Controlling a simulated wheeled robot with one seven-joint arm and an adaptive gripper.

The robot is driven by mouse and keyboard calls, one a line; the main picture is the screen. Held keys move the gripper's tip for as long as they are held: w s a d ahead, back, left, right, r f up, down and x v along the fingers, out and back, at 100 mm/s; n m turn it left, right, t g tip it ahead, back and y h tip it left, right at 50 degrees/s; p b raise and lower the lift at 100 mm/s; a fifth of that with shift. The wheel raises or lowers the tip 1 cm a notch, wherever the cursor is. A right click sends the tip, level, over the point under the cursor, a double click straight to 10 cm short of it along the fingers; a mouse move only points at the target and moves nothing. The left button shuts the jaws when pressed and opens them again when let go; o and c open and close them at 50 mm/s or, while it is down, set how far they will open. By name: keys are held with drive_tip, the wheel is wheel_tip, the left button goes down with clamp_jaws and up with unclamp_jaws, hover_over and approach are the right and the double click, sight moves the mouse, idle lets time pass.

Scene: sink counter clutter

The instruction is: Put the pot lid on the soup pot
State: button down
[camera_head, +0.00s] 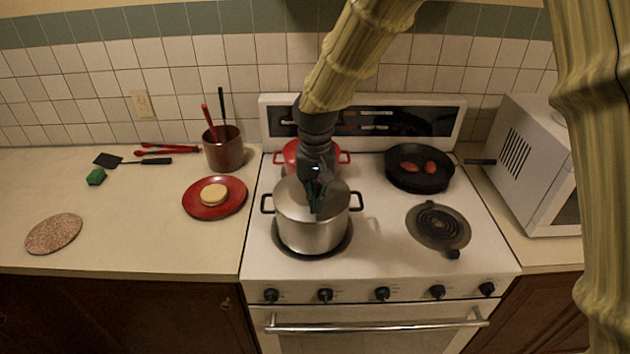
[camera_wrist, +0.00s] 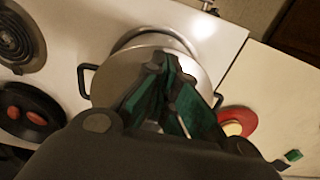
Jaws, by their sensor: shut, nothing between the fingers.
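The steel soup pot (camera_head: 312,236) stands on the front left burner, with a dark handle on each side. The pot lid (camera_head: 291,205) is a flat, silvery disc lying across the top of the pot and covering its opening. It looks about level, but I cannot tell if its rim is seated all round. My gripper (camera_head: 317,208) points down over the middle of the lid, shut and empty, and hides the lid's centre and any knob. In the wrist view the lid (camera_wrist: 128,88) lies beyond my green-padded fingers (camera_wrist: 172,95).
A red pot (camera_head: 290,152) stands close behind the soup pot. A black pan (camera_head: 420,178) with red items is at the back right; the front right burner (camera_head: 438,224) is bare. A red plate (camera_head: 230,208) and brown utensil pot (camera_head: 224,152) stand on the left counter.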

drive_tip(key=shift+s+f, duration=0.1)
drive_tip(key=shift+f, duration=0.45)
drive_tip(key=shift+a+p, duration=0.1)
drive_tip(key=shift+p, duration=0.4)
drive_tip(key=shift+w+f+p, duration=0.15)
drive_tip(key=shift+w+p, duration=0.6)
drive_tip(key=shift+w, duration=1.15)
drive_tip(key=shift+w+d, duration=0.1)
drive_tip(key=shift+d, duration=0.1)
